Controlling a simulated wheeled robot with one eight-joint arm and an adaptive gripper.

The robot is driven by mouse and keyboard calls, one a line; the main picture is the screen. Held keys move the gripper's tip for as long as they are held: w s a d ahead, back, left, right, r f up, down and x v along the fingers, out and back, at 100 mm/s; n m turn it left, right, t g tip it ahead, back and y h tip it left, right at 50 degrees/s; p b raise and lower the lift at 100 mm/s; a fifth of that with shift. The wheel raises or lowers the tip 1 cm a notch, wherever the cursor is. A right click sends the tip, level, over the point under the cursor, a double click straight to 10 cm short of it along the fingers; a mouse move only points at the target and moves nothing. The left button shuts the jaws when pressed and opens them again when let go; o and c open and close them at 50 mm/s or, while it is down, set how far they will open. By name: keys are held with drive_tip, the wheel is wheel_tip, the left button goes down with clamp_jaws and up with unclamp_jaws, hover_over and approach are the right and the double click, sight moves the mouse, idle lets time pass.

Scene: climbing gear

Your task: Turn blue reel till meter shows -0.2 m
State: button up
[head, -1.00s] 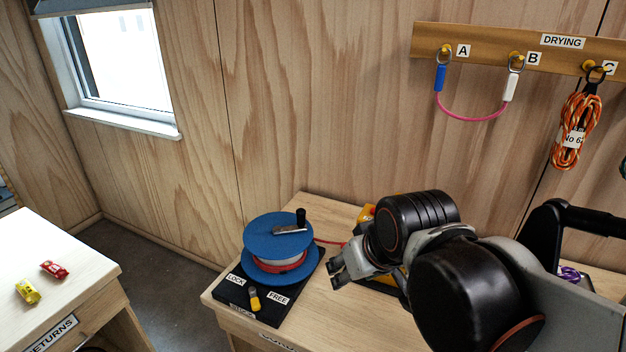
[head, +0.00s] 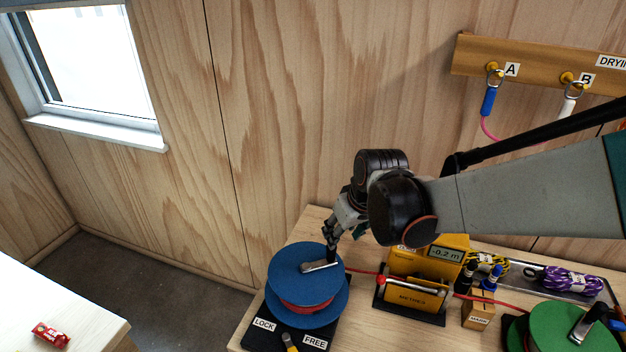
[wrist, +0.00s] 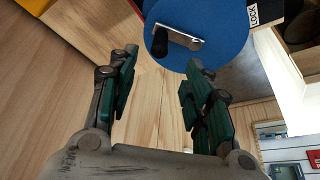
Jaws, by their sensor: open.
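The blue reel (head: 306,277) sits on a black base with LOCK and FREE labels, at the left of the workbench. Its crank (head: 322,266) has a dark upright knob (head: 331,254). The yellow meter (head: 427,264) to the right reads -0.2 m. A red cord (head: 362,272) runs from the reel through the meter. My gripper (head: 331,238) is just above the crank knob in the head view. In the wrist view my gripper (wrist: 158,88) is open, with nothing between its fingers; the knob (wrist: 160,43) lies beyond the fingertips. Whether it touches the knob is hard to tell.
A green reel (head: 572,328) stands at far right. A tray with purple rope (head: 573,281) lies behind. A MARK block (head: 478,309) stands beside the meter.

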sight(331, 253)
drive_tip(key=b+x, duration=0.2)
drive_tip(key=x, duration=1.1)
drive_tip(key=shift+w+b, duration=0.1)
drive_tip(key=shift+b, duration=0.25)
drive_tip(key=shift+c, duration=0.5)
clamp_jaws()
